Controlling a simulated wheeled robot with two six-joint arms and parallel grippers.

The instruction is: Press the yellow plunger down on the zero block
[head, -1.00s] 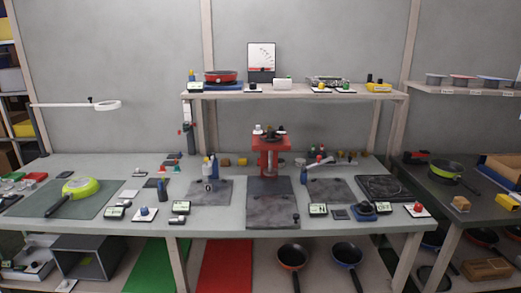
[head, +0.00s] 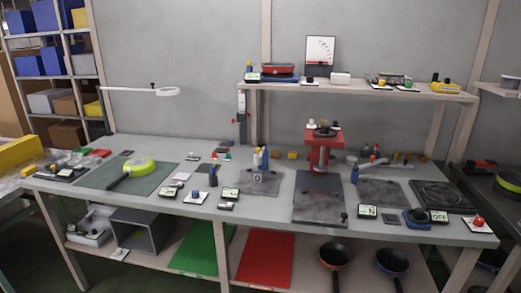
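A small grey block marked 0 (head: 259,179) stands on a dark mat (head: 268,188) near the middle of the bench. Slim blue and yellow parts (head: 258,157) rise at or just behind it. They are too small to tell which one is the yellow plunger, or whether it is up or down. Neither of my grippers shows in the head view.
A shelf (head: 350,87) with small devices hangs above the back of the bench.

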